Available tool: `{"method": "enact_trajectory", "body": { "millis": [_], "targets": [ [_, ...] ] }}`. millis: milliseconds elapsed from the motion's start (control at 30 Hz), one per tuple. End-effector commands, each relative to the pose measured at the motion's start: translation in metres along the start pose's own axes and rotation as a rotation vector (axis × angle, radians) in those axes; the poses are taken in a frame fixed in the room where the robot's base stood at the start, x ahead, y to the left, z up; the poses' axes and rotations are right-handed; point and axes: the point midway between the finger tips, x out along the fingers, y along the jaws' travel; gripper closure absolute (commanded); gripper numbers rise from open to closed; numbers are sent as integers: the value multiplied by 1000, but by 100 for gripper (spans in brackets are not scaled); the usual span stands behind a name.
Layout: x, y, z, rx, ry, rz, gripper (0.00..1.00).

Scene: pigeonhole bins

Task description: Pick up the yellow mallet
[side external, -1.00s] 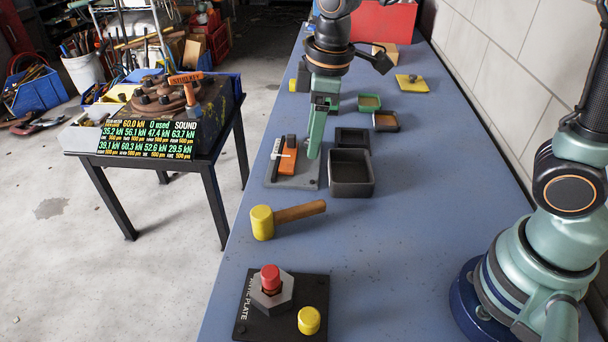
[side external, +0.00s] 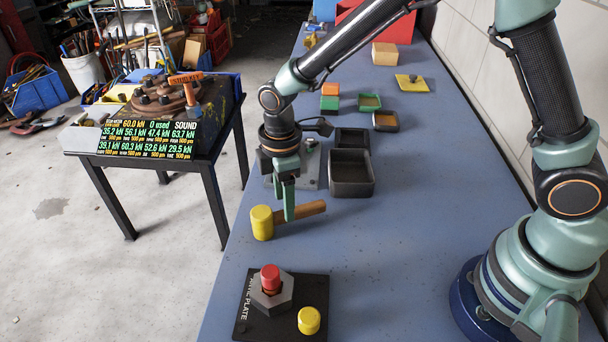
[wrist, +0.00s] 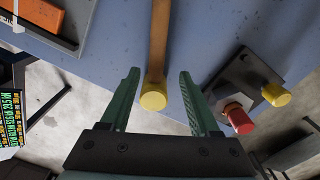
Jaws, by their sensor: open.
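The yellow mallet (side external: 262,222) lies on the blue bench near its left edge, with a yellow head and a brown wooden handle (side external: 308,211) pointing right. My gripper (side external: 285,212) is open, fingers down, over the handle close to the head; part of the handle is hidden behind a finger. In the wrist view, the mallet's yellow head (wrist: 153,97) shows between the two open green fingers (wrist: 160,82), with its handle (wrist: 159,45) running up the picture. I cannot tell how far the fingertips are above the bench.
A dark plate (side external: 251,325) with a red-topped hex nut (side external: 270,286) and a yellow knob (side external: 309,320) lies nearer the camera. Black bins (side external: 352,188) stand just behind the mallet. The bench to the mallet's right is clear.

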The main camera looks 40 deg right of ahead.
Motion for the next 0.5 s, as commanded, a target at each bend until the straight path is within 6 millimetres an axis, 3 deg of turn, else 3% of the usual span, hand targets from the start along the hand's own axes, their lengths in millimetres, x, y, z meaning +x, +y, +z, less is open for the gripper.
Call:
{"method": "enact_trajectory", "body": {
  "millis": [300,500],
  "targets": [
    [40,5,3,1,-3,-3,38],
    [52,6,2,1,0,0,38]
  ]
}}
